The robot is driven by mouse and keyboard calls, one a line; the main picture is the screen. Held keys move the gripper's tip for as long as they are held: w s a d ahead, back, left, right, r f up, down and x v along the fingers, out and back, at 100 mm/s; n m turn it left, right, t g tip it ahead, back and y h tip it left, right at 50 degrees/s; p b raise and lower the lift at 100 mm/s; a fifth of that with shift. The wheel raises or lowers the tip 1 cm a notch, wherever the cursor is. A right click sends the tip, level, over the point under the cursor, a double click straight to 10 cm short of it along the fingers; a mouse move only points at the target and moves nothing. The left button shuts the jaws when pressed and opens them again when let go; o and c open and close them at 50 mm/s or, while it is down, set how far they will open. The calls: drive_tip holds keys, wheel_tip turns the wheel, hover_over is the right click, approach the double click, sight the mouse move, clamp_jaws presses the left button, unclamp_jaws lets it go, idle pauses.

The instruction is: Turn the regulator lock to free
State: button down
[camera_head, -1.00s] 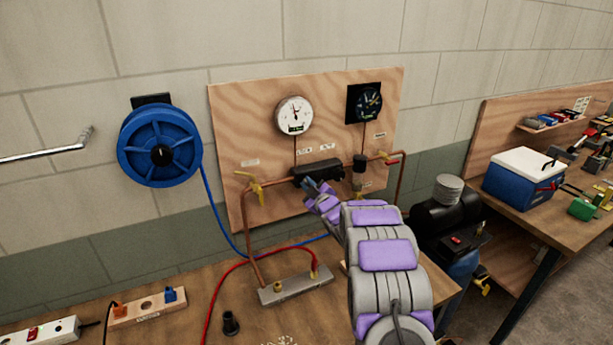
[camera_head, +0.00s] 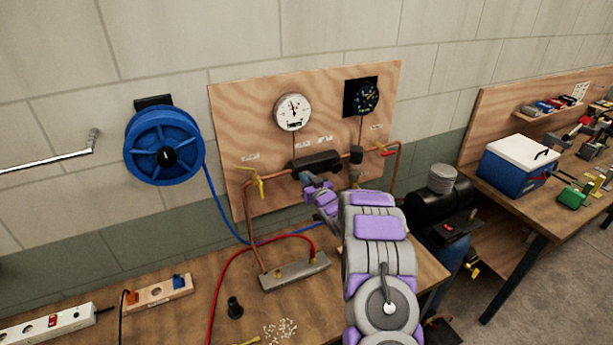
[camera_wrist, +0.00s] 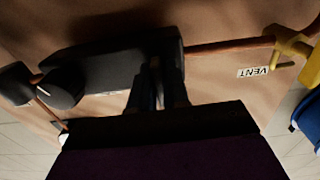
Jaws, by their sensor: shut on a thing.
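The regulator is a long dark block (camera_head: 318,161) on the copper pipe of the plywood panel, below the white gauge. It shows upside down and large in the wrist view (camera_wrist: 105,60). My gripper (camera_head: 304,177) reaches up to its underside near its left end. In the wrist view its two dark fingers (camera_wrist: 160,82) are close together against the block's edge. They are shut on a small part there, which I take to be the regulator lock. The fingers and shadow hide this part, so its position cannot be read.
A yellow vent valve (camera_head: 258,184) is left of the regulator, and a red-handled valve (camera_head: 388,153) is right. A white gauge (camera_head: 292,112) and a dark dial (camera_head: 366,97) are above. The metal manifold (camera_head: 293,271) with a red hose stands on the bench below.

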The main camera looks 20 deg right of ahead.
drive_tip(key=shift+f, duration=0.35)
drive_tip(key=c, duration=1.6)
unclamp_jaws()
drive_tip(key=o, duration=0.4)
drive_tip(key=shift+w+d, duration=0.1)
drive_tip(key=shift+c, duration=0.2)
drive_tip(key=shift+o, duration=0.2)
drive_tip(key=shift+r, duration=0.15)
drive_tip(key=s, duration=1.7)
drive_tip(key=shift+s+d+b, duration=0.25)
drive_tip(key=shift+d+b, duration=0.15)
